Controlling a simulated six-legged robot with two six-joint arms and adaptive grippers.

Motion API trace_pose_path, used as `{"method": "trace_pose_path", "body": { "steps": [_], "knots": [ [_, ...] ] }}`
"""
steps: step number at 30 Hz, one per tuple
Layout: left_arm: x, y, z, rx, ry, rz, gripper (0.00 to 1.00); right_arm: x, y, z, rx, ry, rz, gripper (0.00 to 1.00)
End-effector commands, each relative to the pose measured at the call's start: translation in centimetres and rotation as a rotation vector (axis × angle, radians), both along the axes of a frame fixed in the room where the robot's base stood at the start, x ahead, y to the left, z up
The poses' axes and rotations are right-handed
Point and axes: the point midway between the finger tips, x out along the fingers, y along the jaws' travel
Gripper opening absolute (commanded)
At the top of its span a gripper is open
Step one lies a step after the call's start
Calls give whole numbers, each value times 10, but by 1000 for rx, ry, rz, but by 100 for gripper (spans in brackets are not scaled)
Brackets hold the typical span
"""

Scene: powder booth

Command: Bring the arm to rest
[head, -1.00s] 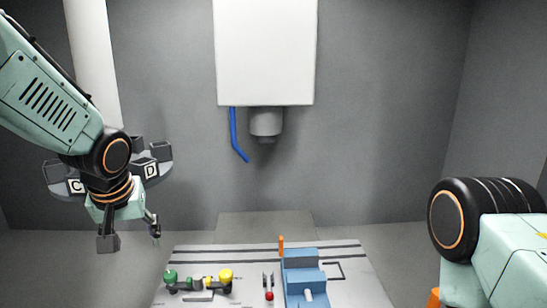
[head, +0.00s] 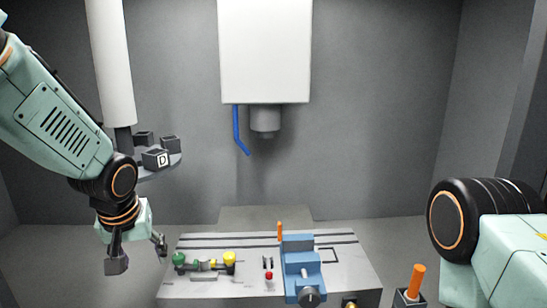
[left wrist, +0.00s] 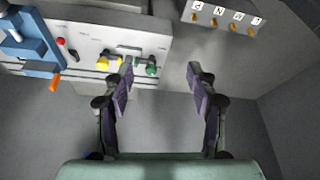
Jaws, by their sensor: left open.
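My left gripper (head: 138,252) hangs at the left of the head view, left of the grey bench (head: 215,291). Its two fingers are apart with nothing between them. In the left wrist view the open fingers (left wrist: 160,95) point toward the bench edge and bare floor, touching nothing. My right arm shows at the right of the head view, but its gripper is out of the frame.
The bench carries a blue vise (head: 299,262), a fitting with green (head: 179,258) and yellow (head: 229,257) knobs, and a red knob (head: 269,275). A carousel (head: 155,173) with dark boxes stands behind my left arm. An orange handle (head: 416,278) stands at right.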

Motion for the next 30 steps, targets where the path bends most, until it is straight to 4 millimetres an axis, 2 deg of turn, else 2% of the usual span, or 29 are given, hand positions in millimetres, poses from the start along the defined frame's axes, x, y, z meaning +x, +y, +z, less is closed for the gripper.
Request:
{"method": "trace_pose_path", "body": {
  "steps": [1, 7, 11, 14, 15, 18, 21, 24, 30],
  "knots": [
    [-5, -2, -15, -7, 16, -11, 58, 0, 0, 0, 0, -1, 0, 0],
    [-29, -13, -76, -39, 68, -57, 58, 1, 0, 0, 0, -1, 0, 0],
    [-61, -21, -127, -64, 113, -91, 58, 1, 0, 0, 0, -2, 0, 0],
    [-100, -28, -175, -84, 159, -119, 58, 1, 0, 0, 0, -1, 0, 0],
    [-119, -31, -193, -93, 180, -130, 58, 1, 0, 0, 0, -1, 0, 0],
    [-169, -34, -232, -101, 224, -154, 58, 0, 0, 0, 0, -1, 0, 0],
    [-215, -35, -258, -99, 258, -171, 58, 0, 0, 0, 0, -1, 0, 0],
    [-252, -34, -274, -90, 286, -187, 58, 0, 0, 0, 0, -1, 0, 0],
    [-316, -30, -291, -66, 337, -215, 58, 1, 0, 0, 0, -1, 0, 0]
  ]
}}
